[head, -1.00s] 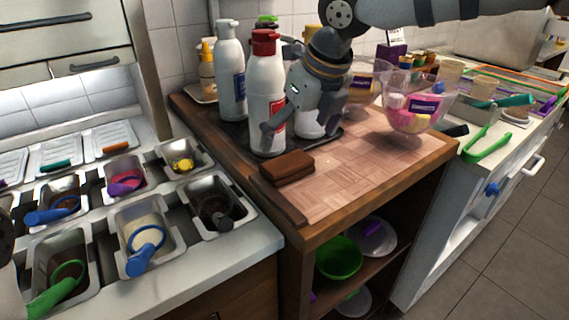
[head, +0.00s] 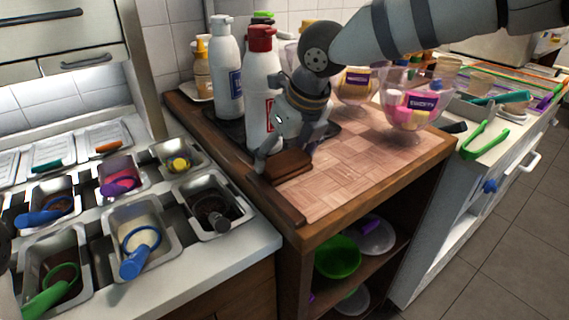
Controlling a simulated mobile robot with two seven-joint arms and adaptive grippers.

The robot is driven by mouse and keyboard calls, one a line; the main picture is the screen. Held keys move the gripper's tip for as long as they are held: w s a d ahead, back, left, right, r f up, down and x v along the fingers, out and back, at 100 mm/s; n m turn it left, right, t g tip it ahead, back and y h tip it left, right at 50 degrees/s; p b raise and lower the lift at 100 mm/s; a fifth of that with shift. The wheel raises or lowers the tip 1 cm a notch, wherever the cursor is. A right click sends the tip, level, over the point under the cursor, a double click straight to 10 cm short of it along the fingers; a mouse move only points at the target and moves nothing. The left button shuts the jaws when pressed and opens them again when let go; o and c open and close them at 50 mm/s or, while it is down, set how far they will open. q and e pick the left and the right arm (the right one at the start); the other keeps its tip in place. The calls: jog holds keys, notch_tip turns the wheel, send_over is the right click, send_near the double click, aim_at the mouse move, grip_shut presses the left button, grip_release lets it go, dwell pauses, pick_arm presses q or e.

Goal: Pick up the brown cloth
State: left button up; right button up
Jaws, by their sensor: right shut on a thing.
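The brown cloth (head: 289,172) is a folded, block-like stack near the left front part of the wooden tabletop (head: 350,177). My right gripper (head: 282,160) reaches down over it from the upper right, with one finger at its left side. The gripper is shut on the cloth, which still looks to be at tabletop level. The other finger is hard to make out behind the cloth. A dark sliver at the left picture edge may be my left arm, but its gripper is not in view.
White bottles with a red cap (head: 263,90) and a white cap (head: 226,70) stand close behind the gripper. A clear bowl of sweets (head: 408,112) is at the right rear. Topping bins with scoops (head: 140,245) fill the left counter. The tabletop's right front is clear.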

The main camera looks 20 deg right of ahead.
aim_at(279, 155)
jog(key=shift+r, duration=0.4)
jog(key=v, duration=0.3)
jog(key=shift+w+a+r, duration=0.1)
jog(key=shift+w+r, duration=0.1)
jog(key=shift+r, duration=0.2)
pick_arm(q)
jog(key=shift+w+r+t+p, duration=0.5)
jog(key=shift+w+r+p, duration=0.3)
jog(key=shift+w+r, duration=0.25)
pick_arm(e)
jog(key=s+d+r, duration=0.4)
jog(key=s+r, duration=0.4)
jog(key=s, duration=0.4)
jog(key=shift+s+r, duration=0.3)
jog(key=shift+s, duration=0.05)
